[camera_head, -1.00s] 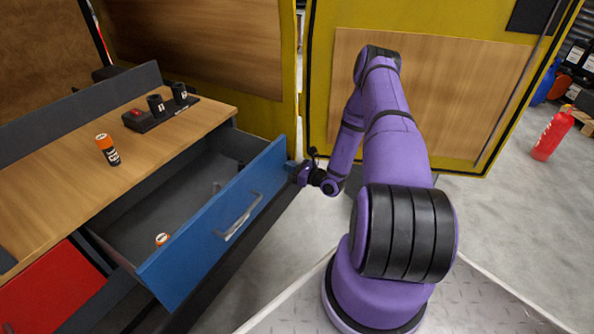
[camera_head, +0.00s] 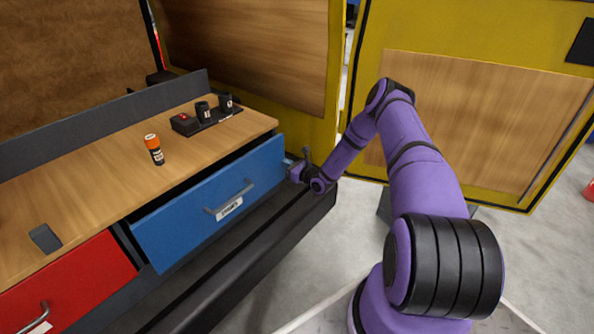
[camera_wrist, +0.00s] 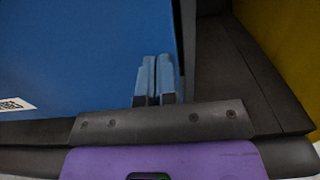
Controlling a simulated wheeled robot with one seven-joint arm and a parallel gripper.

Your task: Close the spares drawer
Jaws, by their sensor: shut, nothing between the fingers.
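The blue spares drawer (camera_head: 212,200) is nearly closed, its front standing a little proud of the bench with a narrow dark gap along its top edge. It has a grey bar handle and a white label (camera_head: 229,207). My gripper (camera_head: 290,171) is at the right end of the drawer front. In the wrist view my shut, empty fingers (camera_wrist: 155,80) are against or very near the blue front (camera_wrist: 80,60), close to its right edge. Whether they touch cannot be told for sure. The drawer's inside is hidden.
The wooden worktop (camera_head: 100,190) holds an orange-capped canister (camera_head: 154,149), a dark tray with cups (camera_head: 207,115) and a small grey block (camera_head: 45,238). A red drawer (camera_head: 70,280) is at left. A yellow panel (camera_head: 370,130) stands behind my arm.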

